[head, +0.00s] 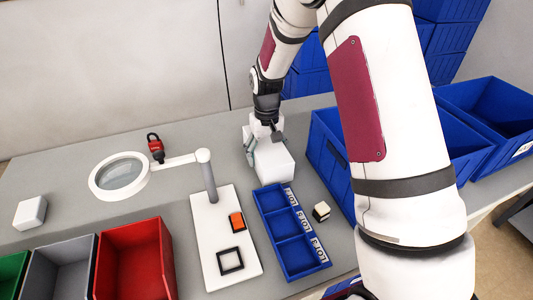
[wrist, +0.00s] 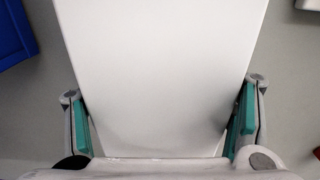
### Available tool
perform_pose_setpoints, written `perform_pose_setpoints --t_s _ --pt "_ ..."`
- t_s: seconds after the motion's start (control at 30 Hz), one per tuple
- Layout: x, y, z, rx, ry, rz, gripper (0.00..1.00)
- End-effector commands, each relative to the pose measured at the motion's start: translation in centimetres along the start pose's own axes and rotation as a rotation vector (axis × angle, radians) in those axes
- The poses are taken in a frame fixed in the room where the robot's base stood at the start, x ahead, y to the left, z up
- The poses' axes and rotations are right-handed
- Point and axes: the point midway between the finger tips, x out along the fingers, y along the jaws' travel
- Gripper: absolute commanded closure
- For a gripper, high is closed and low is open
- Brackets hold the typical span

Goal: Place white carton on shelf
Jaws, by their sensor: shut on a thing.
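A white carton (head: 272,168) is at the middle of the grey table in the head view, behind the blue three-compartment tray. It fills the centre of the wrist view (wrist: 160,70). My gripper (head: 259,149) is shut on it, with a teal-padded finger against each side in the wrist view (wrist: 160,118). Whether the carton touches the table is hard to tell. No shelf can be made out for certain in either view.
The blue tray (head: 262,199) lies just in front of the carton. Blue bins (head: 322,150) stand to the right. A magnifier lamp (head: 205,157) on a white board (head: 203,240) stands left. Red (head: 115,235) and grey (head: 50,255) bins are front left. A small white box (head: 30,212) is far left.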

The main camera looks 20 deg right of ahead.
Motion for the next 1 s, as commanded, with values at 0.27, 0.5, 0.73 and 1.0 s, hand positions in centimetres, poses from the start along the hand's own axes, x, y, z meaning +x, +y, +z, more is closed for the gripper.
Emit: perform_pose_setpoints --t_s 0.27,0.5,0.73,1.0 --pt "0.0 0.0 -0.1 0.000 0.003 0.000 0.69" --pt "0.3 0.0 0.0 0.000 0.001 0.000 0.05" --pt "0.3 0.0 0.0 0.000 0.001 0.000 0.05" --pt "-1.5 0.0 -0.1 0.000 0.003 0.000 0.05"
